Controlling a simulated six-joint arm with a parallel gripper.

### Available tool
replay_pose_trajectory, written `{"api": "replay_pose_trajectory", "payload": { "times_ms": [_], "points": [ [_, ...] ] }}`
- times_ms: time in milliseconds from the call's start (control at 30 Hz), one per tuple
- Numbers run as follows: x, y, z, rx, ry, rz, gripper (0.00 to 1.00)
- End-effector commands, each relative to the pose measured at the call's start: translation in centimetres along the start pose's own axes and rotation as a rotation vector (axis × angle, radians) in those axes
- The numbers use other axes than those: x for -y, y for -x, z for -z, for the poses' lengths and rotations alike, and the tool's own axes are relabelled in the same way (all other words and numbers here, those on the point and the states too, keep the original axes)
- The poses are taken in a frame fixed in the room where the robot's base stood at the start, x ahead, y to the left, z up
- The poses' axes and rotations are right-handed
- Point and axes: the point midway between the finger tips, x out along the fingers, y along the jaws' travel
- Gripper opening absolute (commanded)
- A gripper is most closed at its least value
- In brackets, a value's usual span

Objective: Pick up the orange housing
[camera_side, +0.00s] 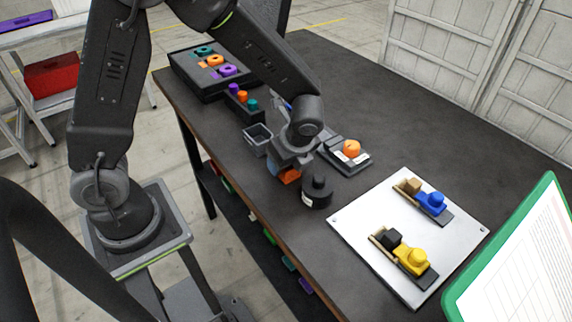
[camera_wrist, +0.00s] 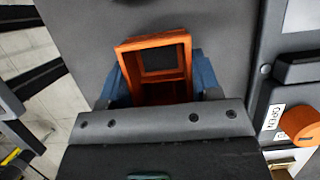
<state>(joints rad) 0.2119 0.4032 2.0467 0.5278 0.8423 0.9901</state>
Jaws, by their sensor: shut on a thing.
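The orange housing (camera_wrist: 155,44) is an open, hollow box. In the wrist view it sits between the two blue fingers of my gripper (camera_wrist: 158,78), one against each side, with its open end facing the camera. In the side view only a small orange part of the housing (camera_side: 289,177) shows below my gripper (camera_side: 287,167); the wrist and jaws hide the rest. My gripper is shut on it. I cannot tell whether the housing touches the dark table (camera_side: 400,125) or hangs just above it.
A black cylinder (camera_side: 317,191) stands close right of the housing. A grey bin (camera_side: 257,140) is close left. Behind is a fixture with an orange knob (camera_side: 351,148). A white plate (camera_side: 365,225) carries blue and yellow parts. The table's front edge is near.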

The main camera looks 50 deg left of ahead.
Motion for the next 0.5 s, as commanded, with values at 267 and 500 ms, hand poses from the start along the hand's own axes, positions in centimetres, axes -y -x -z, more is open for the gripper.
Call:
{"api": "replay_pose_trajectory", "payload": {
  "times_ms": [267,500],
  "points": [
    [0.0,0.1,-0.1,0.0,0.001,0.001,0.32],
    [0.1,1.9,-0.8,-0.001,0.002,0.003,0.32]
  ]
}}
